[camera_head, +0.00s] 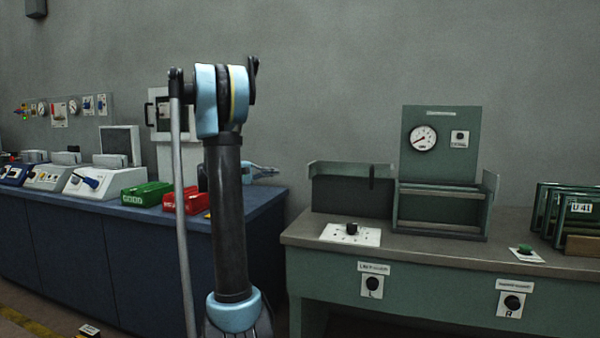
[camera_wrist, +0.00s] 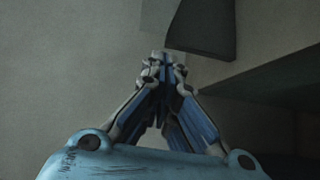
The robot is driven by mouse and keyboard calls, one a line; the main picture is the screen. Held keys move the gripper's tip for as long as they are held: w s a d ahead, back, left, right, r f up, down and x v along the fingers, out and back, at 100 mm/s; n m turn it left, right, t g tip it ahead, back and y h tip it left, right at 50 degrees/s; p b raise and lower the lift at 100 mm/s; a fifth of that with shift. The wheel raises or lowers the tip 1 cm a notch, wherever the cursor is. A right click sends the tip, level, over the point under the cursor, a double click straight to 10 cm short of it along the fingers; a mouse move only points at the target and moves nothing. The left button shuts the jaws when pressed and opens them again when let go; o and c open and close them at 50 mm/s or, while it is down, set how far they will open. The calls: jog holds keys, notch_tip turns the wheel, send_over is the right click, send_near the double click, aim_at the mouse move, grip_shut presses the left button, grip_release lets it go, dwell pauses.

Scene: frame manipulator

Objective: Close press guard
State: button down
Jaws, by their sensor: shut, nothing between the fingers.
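The press (camera_head: 440,145) is a green frame with a round gauge, on the grey-topped bench to the right in the head view. Its lower bay, below the gauge panel, looks uncovered at the front. A dark panel (camera_head: 340,196) with a small black upright handle (camera_head: 372,177) stands left of the bay under a pale rail; it appears to be the guard, slid left. My gripper (camera_wrist: 160,62) is shut and empty in the wrist view, facing a grey wall. In the head view my arm hides most of it; a light-blue part shows right of the arm, apart from the panel.
A white dial plate (camera_head: 351,234) and a green button (camera_head: 525,251) lie near the bench's front. Green racks (camera_head: 565,215) stand at the right end. Green (camera_head: 147,194) and red (camera_head: 183,197) bins sit on the blue bench at left. A dark edge (camera_wrist: 270,85) runs along the wrist view's right.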

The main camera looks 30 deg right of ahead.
jog(key=s+d, duration=0.2)
jog(key=d, duration=1.1)
jog(key=shift+s+r+h, duration=0.3)
